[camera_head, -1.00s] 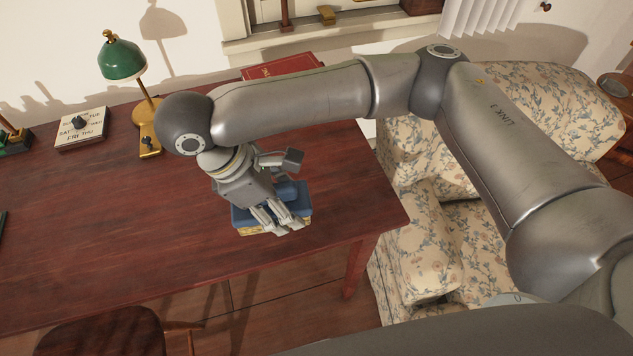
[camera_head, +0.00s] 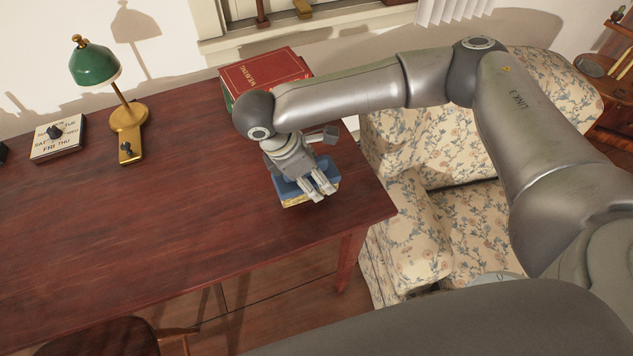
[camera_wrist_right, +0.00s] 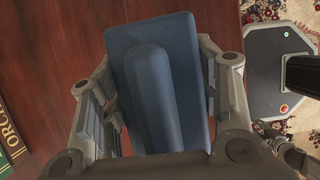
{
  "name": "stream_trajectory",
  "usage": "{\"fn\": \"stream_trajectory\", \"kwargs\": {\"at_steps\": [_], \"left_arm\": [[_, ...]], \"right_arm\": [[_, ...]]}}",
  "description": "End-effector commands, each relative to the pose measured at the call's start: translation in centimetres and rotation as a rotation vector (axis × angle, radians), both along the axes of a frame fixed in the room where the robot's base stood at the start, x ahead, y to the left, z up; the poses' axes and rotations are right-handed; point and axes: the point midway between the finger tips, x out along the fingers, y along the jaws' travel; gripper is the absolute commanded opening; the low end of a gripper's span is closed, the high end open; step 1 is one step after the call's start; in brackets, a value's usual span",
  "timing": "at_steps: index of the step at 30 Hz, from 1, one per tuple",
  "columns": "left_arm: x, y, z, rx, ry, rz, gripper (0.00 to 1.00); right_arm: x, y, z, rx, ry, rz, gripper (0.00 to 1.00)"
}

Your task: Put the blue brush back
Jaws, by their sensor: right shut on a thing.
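The blue brush (camera_head: 292,190) has a flat blue back with a raised ridge and pale yellowish bristles below. My right gripper (camera_head: 318,190) is shut on it, over the right end of the dark red wooden desk (camera_head: 150,230). In the right wrist view the brush (camera_wrist_right: 160,85) sits between the two fingers (camera_wrist_right: 163,105), one along each side. I cannot tell whether the bristles touch the desk top. My left gripper is not in view.
A red book (camera_head: 262,75) lies at the back of the desk, behind my right wrist. A green lamp (camera_head: 123,118) and a calendar block (camera_head: 58,138) stand further left. A floral armchair (camera_head: 420,215) is right of the desk. The desk's middle is clear.

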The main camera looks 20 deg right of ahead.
Motion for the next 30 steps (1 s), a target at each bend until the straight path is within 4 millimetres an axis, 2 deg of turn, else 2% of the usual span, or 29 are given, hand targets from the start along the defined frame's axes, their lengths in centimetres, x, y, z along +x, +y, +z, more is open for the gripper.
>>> {"fn": "stream_trajectory", "kwargs": {"at_steps": [2, 8, 20, 21, 25, 30], "left_arm": [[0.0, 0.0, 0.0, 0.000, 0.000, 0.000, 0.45], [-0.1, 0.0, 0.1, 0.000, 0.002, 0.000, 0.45], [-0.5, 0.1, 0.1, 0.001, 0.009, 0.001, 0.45], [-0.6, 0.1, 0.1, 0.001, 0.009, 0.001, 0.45], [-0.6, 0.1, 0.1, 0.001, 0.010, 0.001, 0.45], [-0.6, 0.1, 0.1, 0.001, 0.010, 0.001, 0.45]], "right_arm": [[0.3, -0.7, -0.9, -0.002, 0.001, -0.003, 0.18], [0.3, -0.6, -3.5, -0.002, 0.002, 0.001, 0.18], [0.3, -0.6, -4.1, -0.001, 0.001, 0.001, 0.18], [0.3, -0.6, -4.1, -0.001, 0.000, 0.000, 0.60], [0.3, -0.6, -4.1, -0.001, 0.000, 0.001, 0.77], [0.3, -0.6, -4.1, -0.001, 0.000, 0.000, 0.78]]}}
